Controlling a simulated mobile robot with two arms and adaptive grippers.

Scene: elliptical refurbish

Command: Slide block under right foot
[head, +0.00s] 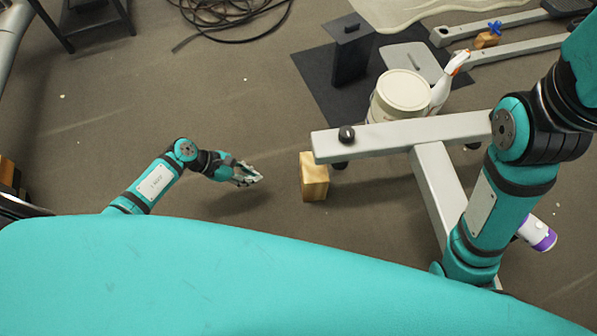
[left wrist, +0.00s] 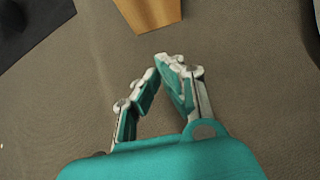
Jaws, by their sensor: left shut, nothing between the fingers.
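A wooden block (head: 314,180) stands on the floor at the left end of a grey metal foot bar (head: 385,137) with a black knob. The bar's end overlaps the block's top edge in the head view; I cannot tell whether they touch. My left gripper (head: 258,178) is to the left of the block, apart from it, shut and empty. In the left wrist view the block (left wrist: 148,12) is cut off by the top edge, beyond the closed fingertips (left wrist: 165,60).
A white tub (head: 401,95) and a spray bottle (head: 447,82) stand behind the bar. A black upright stand (head: 351,50) is on a dark mat. A second wooden block (head: 486,40) lies by another frame. A coiled cable (head: 230,15) lies at the back.

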